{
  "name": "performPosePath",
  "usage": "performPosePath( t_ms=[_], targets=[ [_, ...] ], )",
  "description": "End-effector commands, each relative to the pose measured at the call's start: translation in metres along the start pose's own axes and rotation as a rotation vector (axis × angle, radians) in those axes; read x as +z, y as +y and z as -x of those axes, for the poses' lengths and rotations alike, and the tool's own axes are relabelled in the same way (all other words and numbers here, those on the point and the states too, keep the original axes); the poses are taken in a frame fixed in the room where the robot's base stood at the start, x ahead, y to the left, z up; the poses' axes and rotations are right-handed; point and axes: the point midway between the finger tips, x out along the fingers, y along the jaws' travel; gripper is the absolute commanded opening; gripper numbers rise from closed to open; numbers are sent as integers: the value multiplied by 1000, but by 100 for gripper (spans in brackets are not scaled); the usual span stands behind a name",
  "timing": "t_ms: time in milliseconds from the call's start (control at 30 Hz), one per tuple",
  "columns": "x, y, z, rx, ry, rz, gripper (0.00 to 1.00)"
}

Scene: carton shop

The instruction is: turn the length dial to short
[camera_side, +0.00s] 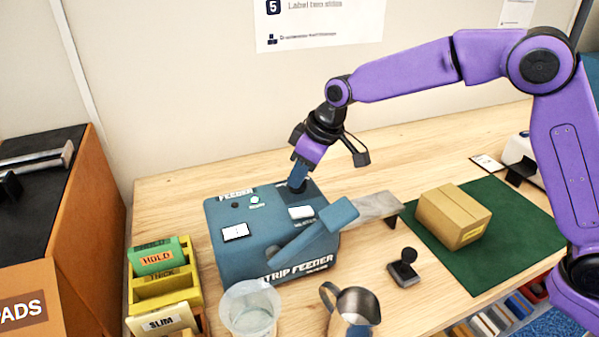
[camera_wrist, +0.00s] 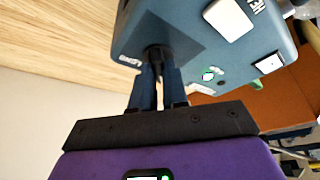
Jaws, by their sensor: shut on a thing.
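The blue strip feeder (camera_side: 255,262) stands on the wooden bench, and its top fills the upper part of the wrist view (camera_wrist: 135,35). The length dial (camera_wrist: 157,52) is a small black knob on a dark patch at one corner of the feeder's top. My gripper (camera_side: 298,180) points down at that corner. In the wrist view my gripper (camera_wrist: 159,76) has its two blue fingers closed on either side of the dial. A small white label beside it, upside down, seems to read LONG. The fingers hide part of the dial, and I cannot make out its pointer.
White buttons (camera_side: 235,232) and a green light (camera_side: 255,200) are on the feeder's top. A carton (camera_side: 455,215) sits on a green mat (camera_side: 520,215) at the right. A metal jug (camera_side: 350,312), a clear cup (camera_side: 249,310), a black stamp (camera_side: 404,268) and yellow bins (camera_side: 160,292) stand in front.

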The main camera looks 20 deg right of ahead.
Motion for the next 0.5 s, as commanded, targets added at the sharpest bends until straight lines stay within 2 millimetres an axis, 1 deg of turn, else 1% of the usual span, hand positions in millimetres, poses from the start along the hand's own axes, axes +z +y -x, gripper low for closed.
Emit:
performPosePath(
  t_ms=[167, 200, 233, 267, 500],
  targets=[
    [2, -1, -1, -2, -9, 5, 0],
    [2, -1, -1, -2, -9, 5, 27],
    [2, -1, -1, -2, -8, 5, 36],
    [2, -1, -1, -1, -8, 4, 39],
    [1, 0, 0, 0, -4, 2, 39]
  ],
)
